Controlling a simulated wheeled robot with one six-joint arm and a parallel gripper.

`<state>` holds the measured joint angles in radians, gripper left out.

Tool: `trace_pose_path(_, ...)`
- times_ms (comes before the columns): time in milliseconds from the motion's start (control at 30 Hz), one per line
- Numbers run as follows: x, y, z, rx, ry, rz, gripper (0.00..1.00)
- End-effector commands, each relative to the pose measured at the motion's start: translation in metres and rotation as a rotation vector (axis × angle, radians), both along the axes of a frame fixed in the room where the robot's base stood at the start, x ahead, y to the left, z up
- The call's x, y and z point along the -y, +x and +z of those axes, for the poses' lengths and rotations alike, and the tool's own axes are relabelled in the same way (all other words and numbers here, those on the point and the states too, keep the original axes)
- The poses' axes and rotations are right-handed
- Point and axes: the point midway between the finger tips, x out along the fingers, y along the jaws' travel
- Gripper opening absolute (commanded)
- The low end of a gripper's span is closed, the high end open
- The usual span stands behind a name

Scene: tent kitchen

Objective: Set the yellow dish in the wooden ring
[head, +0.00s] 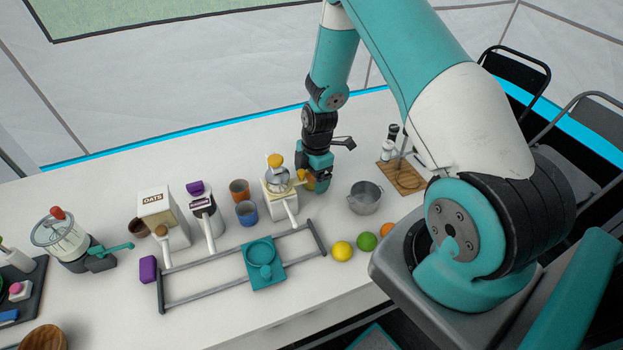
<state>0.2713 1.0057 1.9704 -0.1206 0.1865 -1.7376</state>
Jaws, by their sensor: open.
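My gripper (319,187) points down over the back right of the white table, just right of the white dispenser with the yellow knob. Its jaws are open, though the fingertips are small and hard to make out. A yellow-orange object (308,181), possibly the yellow dish, shows at the gripper's left side, partly hidden by it. I cannot tell whether they touch. I cannot make out a wooden ring for certain. A flat wooden board (408,183) lies to the gripper's right, and a round wooden bowl (42,338) is cut off at the bottom left.
The white dispenser (278,203) stands close left of the gripper; a metal pot (365,198) is to its right. Blue (247,213) and brown (239,190) cups stand further left. A grey rail frame (205,293) with a teal slider (264,278) lies in front, beside a lemon (342,250).

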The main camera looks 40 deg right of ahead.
Motion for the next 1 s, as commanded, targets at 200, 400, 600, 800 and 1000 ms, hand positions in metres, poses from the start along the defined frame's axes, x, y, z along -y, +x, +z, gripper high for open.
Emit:
trace_pose_path(200, 0.0, 0.0, 0.0, 0.0, 0.0, 0.0, 0.58)
trace_pose_path(400, 0.0, 0.0, 0.001, 0.0, 0.0, 0.0, 0.28)
trace_pose_path(600, 0.0, 0.0, 0.002, 0.001, 0.0, 0.0, 0.28)
trace_pose_path(800, 0.0, 0.002, 0.018, 0.004, 0.0, 0.0, 0.28)
trace_pose_path(1000, 0.0, 0.001, 0.064, 0.008, -0.002, -0.001, 0.28)
